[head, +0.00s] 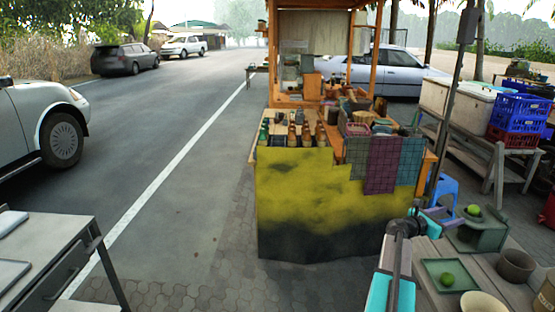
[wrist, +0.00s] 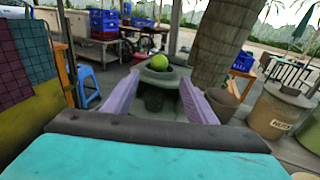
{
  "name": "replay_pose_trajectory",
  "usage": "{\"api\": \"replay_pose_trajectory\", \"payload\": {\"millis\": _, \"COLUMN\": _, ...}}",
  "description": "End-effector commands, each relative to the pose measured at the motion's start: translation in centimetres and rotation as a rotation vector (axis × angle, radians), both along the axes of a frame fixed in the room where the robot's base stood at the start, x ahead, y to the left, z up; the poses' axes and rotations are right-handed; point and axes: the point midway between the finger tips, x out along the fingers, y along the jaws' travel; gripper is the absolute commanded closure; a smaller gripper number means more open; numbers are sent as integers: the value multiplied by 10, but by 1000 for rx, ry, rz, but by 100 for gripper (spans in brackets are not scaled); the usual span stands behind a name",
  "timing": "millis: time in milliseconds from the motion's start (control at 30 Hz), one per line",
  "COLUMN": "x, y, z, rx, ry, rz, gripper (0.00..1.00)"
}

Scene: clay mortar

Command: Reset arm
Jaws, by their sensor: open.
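My gripper (wrist: 160,77) is open and empty, its two purple fingers spread apart in the wrist view. The mortar (head: 478,236) and fruit (head: 473,210) also show to the right of the gripper in the head view. I cannot tell the exact gap between fingers and mortar.
A green tray (head: 429,267) with another green fruit (head: 448,279) and a brown bowl (head: 515,265) share the table. A yellow-draped stall (head: 300,200) stands to the left. A blue stool (head: 446,190) and blue crates (head: 521,112) are behind. Open road lies further left.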

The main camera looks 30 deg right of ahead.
Motion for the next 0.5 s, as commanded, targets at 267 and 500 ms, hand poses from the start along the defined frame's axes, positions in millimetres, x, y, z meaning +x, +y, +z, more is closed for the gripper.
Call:
{"api": "replay_pose_trajectory", "payload": {"millis": 267, "x": 51, "y": 24, "z": -13, "rx": 12, "ry": 9, "rz": 66, "gripper": 48}}
{"api": "replay_pose_trajectory", "payload": {"millis": 500, "x": 132, "y": 82, "z": -64, "rx": 60, "ry": 48, "rz": 183, "gripper": 48}}
